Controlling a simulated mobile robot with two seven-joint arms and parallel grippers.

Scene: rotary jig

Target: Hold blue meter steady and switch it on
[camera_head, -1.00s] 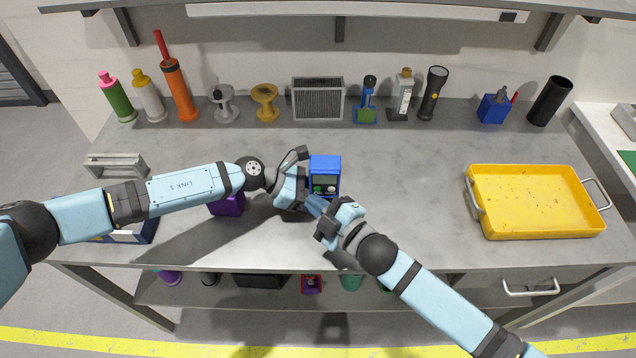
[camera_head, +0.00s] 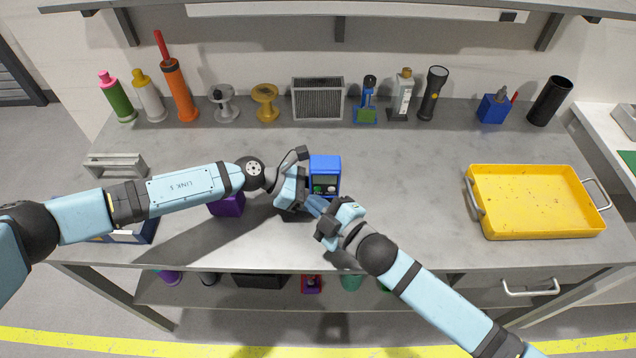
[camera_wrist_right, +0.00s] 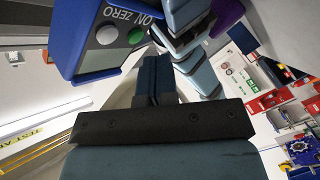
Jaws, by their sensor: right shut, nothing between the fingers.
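The blue meter (camera_head: 325,164) stands on the bench, its front with a display and buttons facing me. In the right wrist view the meter (camera_wrist_right: 72,48) fills the upper left, with a green button (camera_wrist_right: 136,36) and a grey button (camera_wrist_right: 107,34) beside the words ON and ZERO. My left gripper (camera_head: 299,180) is at the meter's left side; its fingers are partly hidden, so its grip is unclear. My right gripper (camera_head: 310,203) is shut and empty, its tips just in front of the meter's lower front. In the wrist view its tips (camera_wrist_right: 156,62) appear close below the green button; contact is unclear.
A purple block (camera_head: 228,204) stands under my left forearm. A yellow tray (camera_head: 535,235) lies at the right. Bottles, spools, a vent box (camera_head: 318,99) and a flashlight (camera_head: 432,93) line the back. The bench between meter and tray is clear.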

